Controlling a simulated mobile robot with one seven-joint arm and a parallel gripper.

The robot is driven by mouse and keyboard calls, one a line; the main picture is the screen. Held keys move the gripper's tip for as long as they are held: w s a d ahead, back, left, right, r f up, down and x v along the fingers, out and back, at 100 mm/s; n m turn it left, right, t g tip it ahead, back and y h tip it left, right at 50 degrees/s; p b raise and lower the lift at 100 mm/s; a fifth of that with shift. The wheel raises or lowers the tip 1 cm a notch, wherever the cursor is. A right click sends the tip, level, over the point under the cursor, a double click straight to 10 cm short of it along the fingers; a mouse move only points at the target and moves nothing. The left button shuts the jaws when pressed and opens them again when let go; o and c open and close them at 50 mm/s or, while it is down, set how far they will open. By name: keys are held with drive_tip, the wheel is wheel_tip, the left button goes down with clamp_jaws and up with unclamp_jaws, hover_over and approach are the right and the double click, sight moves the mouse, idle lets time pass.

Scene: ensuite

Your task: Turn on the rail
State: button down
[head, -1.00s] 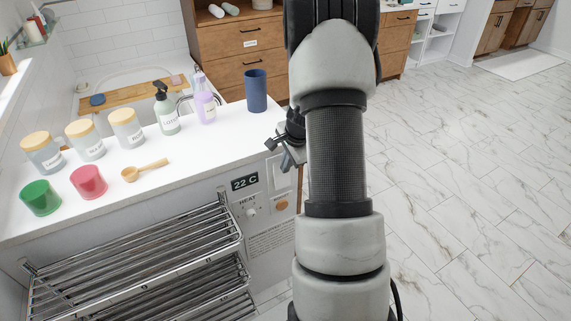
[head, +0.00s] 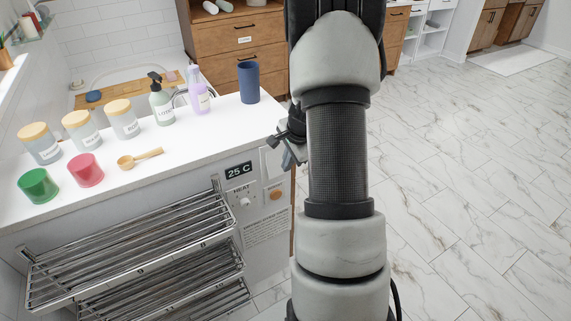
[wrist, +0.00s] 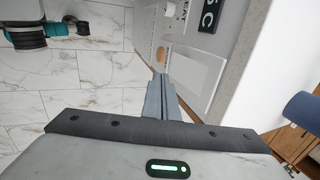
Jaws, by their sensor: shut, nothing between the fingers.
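The chrome towel rail (head: 130,255) stands at the lower left, below the counter. On the panel beside it, the display (head: 238,170) reads 25 C. Below it is a small white knob (head: 244,202) marked HEAT, with a round orange knob (head: 275,195) to its right. A pale blank plate (head: 271,163) is above the orange knob. My gripper (head: 289,161) is shut and empty near the panel's right edge. In the wrist view my fingertips (wrist: 160,76) are near the pale plate (wrist: 196,80) and the orange knob (wrist: 161,53); contact cannot be told.
The white counter (head: 200,133) above the panel carries jars, a green cup (head: 38,186), a pink cup (head: 85,170), a wooden scoop (head: 140,158), bottles and a blue tumbler (head: 248,82). The marble floor (head: 470,200) on the right is clear.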

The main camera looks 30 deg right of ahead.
drive_tip(key=w+p+v, duration=0.1)
drive_tip(key=v, duration=0.8)
drive_tip(key=shift+w+r, duration=0.3)
drive_tip(key=shift+r, duration=0.25)
